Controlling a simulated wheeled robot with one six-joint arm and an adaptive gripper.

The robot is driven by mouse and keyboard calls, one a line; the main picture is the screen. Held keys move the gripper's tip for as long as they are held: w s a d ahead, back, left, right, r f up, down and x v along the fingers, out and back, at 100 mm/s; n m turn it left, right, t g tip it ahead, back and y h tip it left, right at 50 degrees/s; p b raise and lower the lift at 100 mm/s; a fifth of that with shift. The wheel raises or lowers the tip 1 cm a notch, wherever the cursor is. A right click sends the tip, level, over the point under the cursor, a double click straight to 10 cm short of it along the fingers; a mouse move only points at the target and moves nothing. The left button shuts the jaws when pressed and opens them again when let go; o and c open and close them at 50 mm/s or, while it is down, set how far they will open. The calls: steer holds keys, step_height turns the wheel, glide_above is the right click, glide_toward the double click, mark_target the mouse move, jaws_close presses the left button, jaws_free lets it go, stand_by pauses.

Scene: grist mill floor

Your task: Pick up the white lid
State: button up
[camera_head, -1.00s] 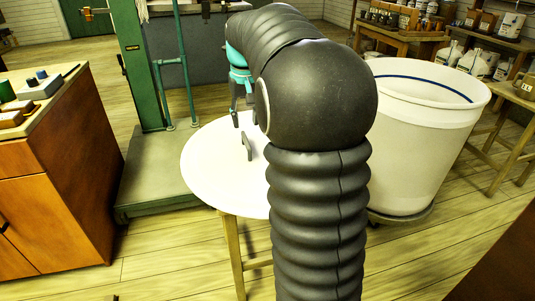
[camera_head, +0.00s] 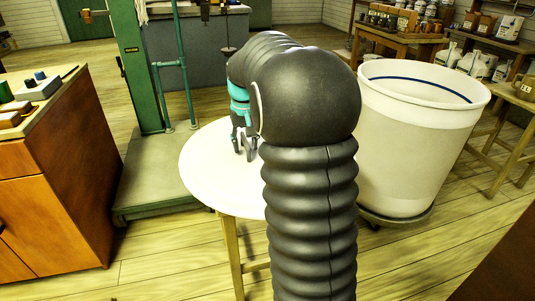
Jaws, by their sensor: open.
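The white lid (camera_head: 212,172) appears as a broad, flat white disc lying level on a stand with wooden legs (camera_head: 232,250). I cannot tell for sure whether the disc is a loose lid or the stand's own top. My gripper (camera_head: 244,153) is open and empty, fingers pointing down over the disc. Its tips look close to the white surface; I cannot tell whether they touch it. My dark ribbed arm hides the right part of the disc.
A large white open bin (camera_head: 405,155) with a blue line inside stands close on the right, on a low dolly. A green post and platform (camera_head: 150,190) stand behind left. A wooden cabinet (camera_head: 55,190) is at far left. Shelves with jugs are at back right.

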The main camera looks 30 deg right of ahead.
jaws_close()
steer(key=shift+r, duration=0.1)
